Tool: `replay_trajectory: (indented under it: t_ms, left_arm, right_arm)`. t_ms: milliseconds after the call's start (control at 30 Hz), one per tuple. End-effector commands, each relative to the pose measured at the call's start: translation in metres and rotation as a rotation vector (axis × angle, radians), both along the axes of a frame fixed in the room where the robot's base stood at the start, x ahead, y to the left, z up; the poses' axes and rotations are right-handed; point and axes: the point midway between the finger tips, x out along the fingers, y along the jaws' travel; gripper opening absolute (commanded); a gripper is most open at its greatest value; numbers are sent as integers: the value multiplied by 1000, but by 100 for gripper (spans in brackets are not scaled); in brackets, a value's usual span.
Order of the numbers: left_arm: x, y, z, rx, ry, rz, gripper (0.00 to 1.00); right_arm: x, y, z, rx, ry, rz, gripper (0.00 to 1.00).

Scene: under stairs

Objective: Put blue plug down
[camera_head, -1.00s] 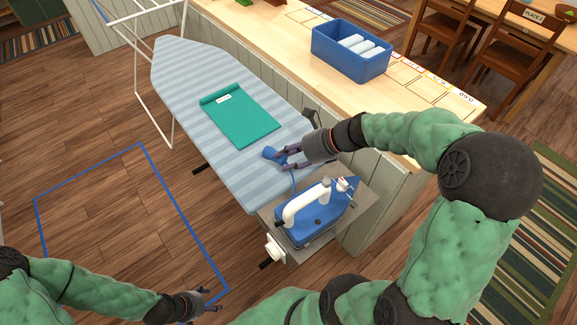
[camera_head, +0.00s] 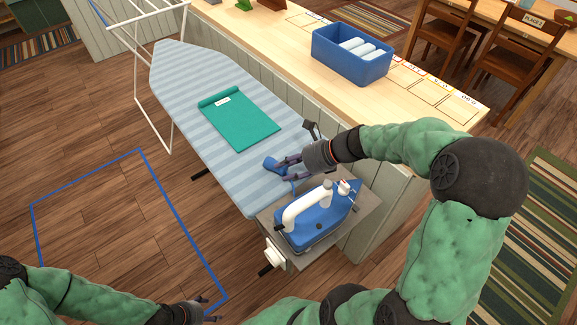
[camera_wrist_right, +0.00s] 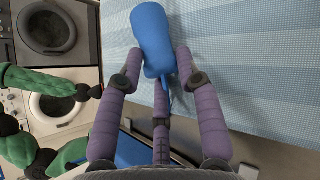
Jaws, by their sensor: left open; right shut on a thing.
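The blue plug (camera_head: 275,165) is at the fingertips of my right gripper (camera_head: 285,165), over the striped ironing board (camera_head: 185,100) near its wide end. In the right wrist view the plug (camera_wrist_right: 152,38) sits between the purple fingers of the right gripper (camera_wrist_right: 158,70), which is shut on it. A blue cord hangs from the plug toward the iron. I cannot tell whether the plug touches the board. The blue and white iron (camera_head: 318,222) stands on the grey rest at the board's end. My left gripper (camera_head: 212,308) is open and empty above the floor at the bottom.
A folded teal cloth (camera_head: 240,118) lies on the board. A wooden counter (camera_head: 285,40) behind it holds a blue bin (camera_head: 350,68) with white rolls. Bare striped cover is free around the plug. A blue outline (camera_head: 85,180) marks the floor at left.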

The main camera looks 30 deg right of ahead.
Motion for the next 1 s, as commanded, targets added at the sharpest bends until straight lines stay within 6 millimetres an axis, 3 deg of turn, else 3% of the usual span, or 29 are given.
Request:
replay_trajectory:
  t_ms: [267,300,367,800,1000]
  left_arm:
    - [0,0,-1,0,0,0,65]
    - [0,0,-1,0,0,0,65]
    - [0,0,-1,0,0,0,65]
    - [0,0,-1,0,0,0,65]
    - [0,0,5,0,0,0,65]
  right_arm:
    - [-1,0,-8,-1,4,0,3]
    - [-1,0,-8,-1,6,0,41]
    - [-1,1,-9,-1,7,1,58]
    - [-2,1,-10,-2,10,1,60]
    - [-4,-4,9,-3,8,-2,60]
